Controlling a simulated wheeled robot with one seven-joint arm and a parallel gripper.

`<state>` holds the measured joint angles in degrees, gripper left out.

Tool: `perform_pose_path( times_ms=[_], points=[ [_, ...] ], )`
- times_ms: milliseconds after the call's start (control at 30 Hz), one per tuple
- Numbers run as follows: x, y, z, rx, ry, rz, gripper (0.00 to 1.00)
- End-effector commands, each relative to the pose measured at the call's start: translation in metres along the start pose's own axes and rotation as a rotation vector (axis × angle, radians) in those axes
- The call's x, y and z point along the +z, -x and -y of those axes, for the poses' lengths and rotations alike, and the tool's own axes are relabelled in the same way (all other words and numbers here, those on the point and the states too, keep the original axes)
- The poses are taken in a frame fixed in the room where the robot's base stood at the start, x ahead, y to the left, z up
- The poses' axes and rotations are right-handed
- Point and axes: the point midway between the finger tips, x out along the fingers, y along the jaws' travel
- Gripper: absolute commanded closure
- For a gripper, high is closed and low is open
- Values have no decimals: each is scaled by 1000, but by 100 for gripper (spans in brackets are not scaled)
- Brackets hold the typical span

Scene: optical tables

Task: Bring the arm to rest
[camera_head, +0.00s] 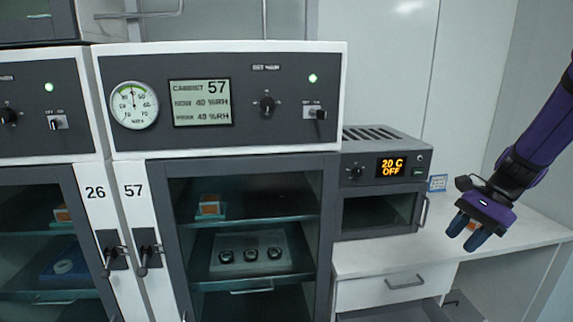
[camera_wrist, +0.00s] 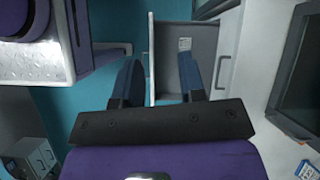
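My arm (camera_head: 545,125) is purple and black and reaches in from the right edge in the head view. My gripper (camera_head: 467,232) hangs in the air with its blue fingers pointing down and left, above the white bench. In the wrist view my gripper (camera_wrist: 159,62) has its two fingers apart with nothing between them. Behind them, lower down, is an open grey drawer (camera_wrist: 172,50) with a small pale label inside.
Cabinet 57 (camera_head: 325,60) stands left, its glass door (camera_head: 250,240) shut. A grey oven-like device (camera_head: 385,150) reading 20 C OFF sits beside it. The white bench (camera_head: 510,245) has a drawer (camera_head: 395,290); an open drawer (camera_head: 390,312) shows below. Air around my gripper is clear.

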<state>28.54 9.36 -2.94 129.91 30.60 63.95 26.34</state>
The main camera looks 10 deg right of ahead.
Motion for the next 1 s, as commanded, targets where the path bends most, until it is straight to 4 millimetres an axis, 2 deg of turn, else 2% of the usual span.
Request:
perform_pose_path(
  times_ms=[33, 100, 500, 800, 1000],
  points=[
    [16, 5, -1, 6, 68, -35, 63],
    [35, 10, -4, 19, 160, -82, 63],
    [127, 33, -36, 84, 684, -351, 63],
    [179, 45, -73, 123, 1066, -563, 63],
    [202, 51, -97, 143, 1283, -696, 63]
  ],
)
